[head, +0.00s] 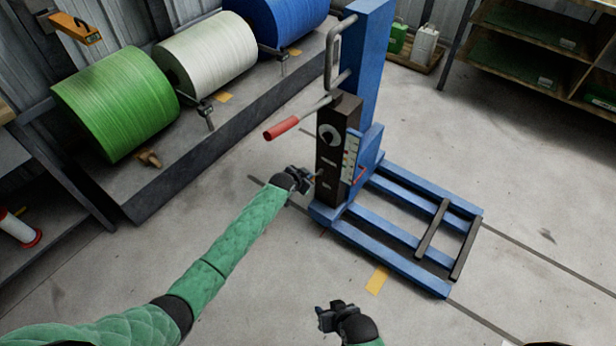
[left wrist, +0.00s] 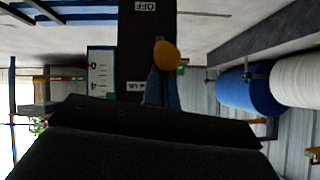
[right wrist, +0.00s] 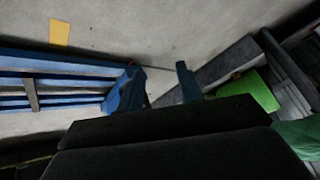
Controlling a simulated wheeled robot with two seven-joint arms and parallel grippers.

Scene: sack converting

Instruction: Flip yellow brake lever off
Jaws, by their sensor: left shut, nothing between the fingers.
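The yellow brake lever shows as a rounded orange-yellow knob (left wrist: 167,55) in the left wrist view, in front of the dark column panel (left wrist: 138,35). An upside-down "OFF" label (left wrist: 145,6) is on the panel above the knob in that picture; another label (left wrist: 137,86) is partly hidden by my fingers. My left gripper (left wrist: 163,75) is shut and empty, its tips at the knob's lower edge; I cannot tell whether they touch. In the head view my left gripper (head: 306,179) is beside the black column (head: 330,160) and hides the knob. My right gripper (right wrist: 158,75) is open and empty, away from the stand.
The blue lift stand (head: 400,250) spreads its base to the right. A red-handled crank (head: 282,127) juts from the column above my left gripper. Green, white and blue rolls (head: 115,105) lie on a grey platform (head: 165,170) at the left. Open floor (head: 260,290) lies in front.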

